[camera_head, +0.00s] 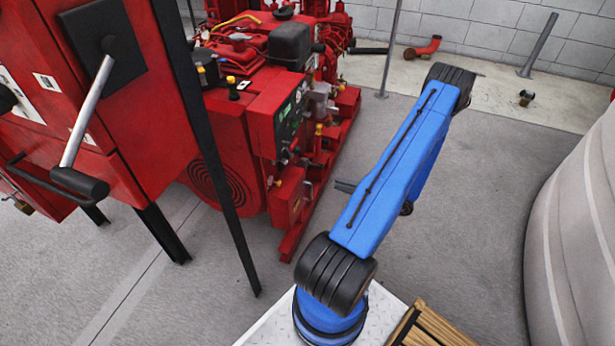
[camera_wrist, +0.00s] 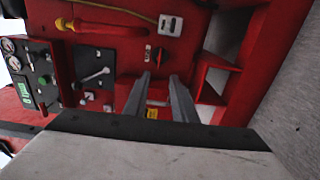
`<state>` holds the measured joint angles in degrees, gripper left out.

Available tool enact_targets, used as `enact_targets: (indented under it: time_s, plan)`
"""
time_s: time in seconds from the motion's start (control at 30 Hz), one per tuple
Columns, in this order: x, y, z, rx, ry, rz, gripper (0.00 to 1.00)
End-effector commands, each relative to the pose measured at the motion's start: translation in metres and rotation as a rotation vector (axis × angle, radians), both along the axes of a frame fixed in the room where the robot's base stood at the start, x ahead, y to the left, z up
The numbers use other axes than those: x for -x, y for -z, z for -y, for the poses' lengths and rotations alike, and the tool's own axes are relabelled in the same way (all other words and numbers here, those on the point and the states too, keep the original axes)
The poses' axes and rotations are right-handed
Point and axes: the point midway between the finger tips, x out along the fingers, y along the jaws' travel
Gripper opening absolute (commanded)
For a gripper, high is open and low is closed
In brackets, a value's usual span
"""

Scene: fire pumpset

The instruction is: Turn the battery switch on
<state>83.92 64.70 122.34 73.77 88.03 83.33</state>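The red pumpset (camera_head: 240,130) has a control panel (camera_head: 290,117) facing my arm. In the wrist view a black plate (camera_wrist: 94,68) on the red panel carries a grey lever (camera_wrist: 96,75). A small label (camera_wrist: 148,53) and a small dark part (camera_wrist: 158,55) sit to its right, just beyond my fingertips. I cannot tell for sure which of these is the battery switch. My gripper (camera_wrist: 159,77) is open, with two grey fingers apart and nothing between them. It points at the red panel, and I cannot see contact. In the head view my blue arm mostly hides it.
A red cabinet (camera_head: 135,110) with a large grey lever (camera_head: 88,110) stands at left, on dark legs. A large pale tank (camera_head: 580,220) curves in at right. In the wrist view, gauges (camera_wrist: 9,52) and a yellow-red handle (camera_wrist: 100,27) are nearby. Grey floor is clear between.

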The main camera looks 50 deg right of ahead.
Motion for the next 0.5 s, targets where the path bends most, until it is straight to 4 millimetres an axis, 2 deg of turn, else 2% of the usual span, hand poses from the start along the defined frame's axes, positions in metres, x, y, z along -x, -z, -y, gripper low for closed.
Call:
enact_targets:
  time_s: [0.5]
  plan:
    - [-0.077,0.0,-0.033,0.001,-0.004,0.0,0.24]
